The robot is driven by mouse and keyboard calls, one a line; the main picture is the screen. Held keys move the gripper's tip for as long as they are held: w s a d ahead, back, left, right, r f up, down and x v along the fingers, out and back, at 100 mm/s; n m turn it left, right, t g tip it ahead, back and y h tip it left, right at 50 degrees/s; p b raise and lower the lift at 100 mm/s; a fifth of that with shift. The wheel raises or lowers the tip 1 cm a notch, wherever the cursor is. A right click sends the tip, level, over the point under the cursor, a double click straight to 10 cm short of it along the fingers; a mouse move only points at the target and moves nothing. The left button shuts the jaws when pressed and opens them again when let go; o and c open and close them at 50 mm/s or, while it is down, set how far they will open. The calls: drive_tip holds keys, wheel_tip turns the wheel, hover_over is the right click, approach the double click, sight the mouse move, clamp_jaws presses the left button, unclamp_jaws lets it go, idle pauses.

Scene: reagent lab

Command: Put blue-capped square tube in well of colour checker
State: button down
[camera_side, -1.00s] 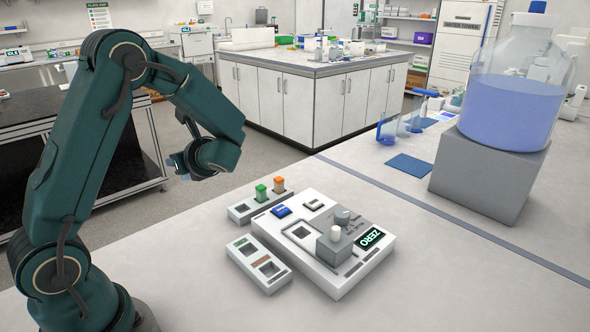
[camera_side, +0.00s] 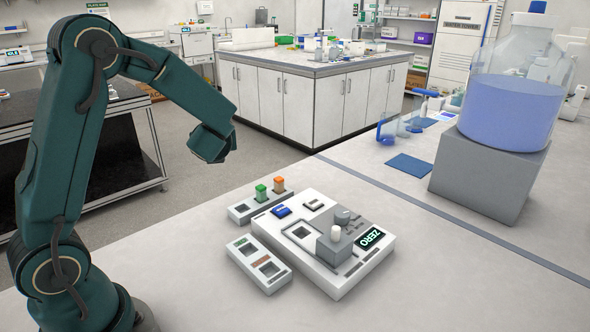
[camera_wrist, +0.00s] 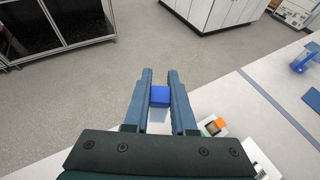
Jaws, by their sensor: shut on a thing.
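The blue-capped square tube (camera_wrist: 160,97) shows in the wrist view between my two fingers, blue cap up, with a pale body below it. My gripper (camera_wrist: 160,76) is shut on it. In the side view, my wrist hides the fingers and tube, high up and left of the bench items. The colour checker (camera_side: 375,268) is a white box on the bench with a dark ZERO display, a blue button and a square well (camera_side: 301,232). The well looks empty. My gripper is well apart from the checker, above and to its left.
A rack (camera_side: 238,214) behind the checker holds a green-capped tube (camera_side: 261,192) and an orange-capped tube (camera_side: 279,185). A two-well block (camera_side: 270,284) stands at the checker's left. A large bottle of blue liquid (camera_side: 510,112) stands on a grey block at right.

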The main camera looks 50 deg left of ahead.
drive_tip(key=w+d+f+m+t+h, duration=0.2)
drive_tip(key=d+m+h, duration=0.1)
drive_tip(key=d, duration=0.4)
drive_tip(key=w+d+f+m+t+h, duration=0.2)
drive_tip(key=d+m+h, duration=0.2)
drive_tip(key=d, duration=0.3)
drive_tip(key=w+d+f+m+t+h, duration=0.2)
drive_tip(key=d+m+h, duration=0.2)
drive_tip(key=d, duration=0.4)
drive_tip(key=shift+m, duration=0.4)
drive_tip(key=shift+d, duration=0.15)
drive_tip(key=shift+f, duration=1.7)
drive_tip(key=shift+f, duration=1.45)
drive_tip(key=c, duration=0.6)
unclamp_jaws()
drive_tip(key=shift+d+f, duration=0.1)
drive_tip(key=shift+r, duration=3.6)
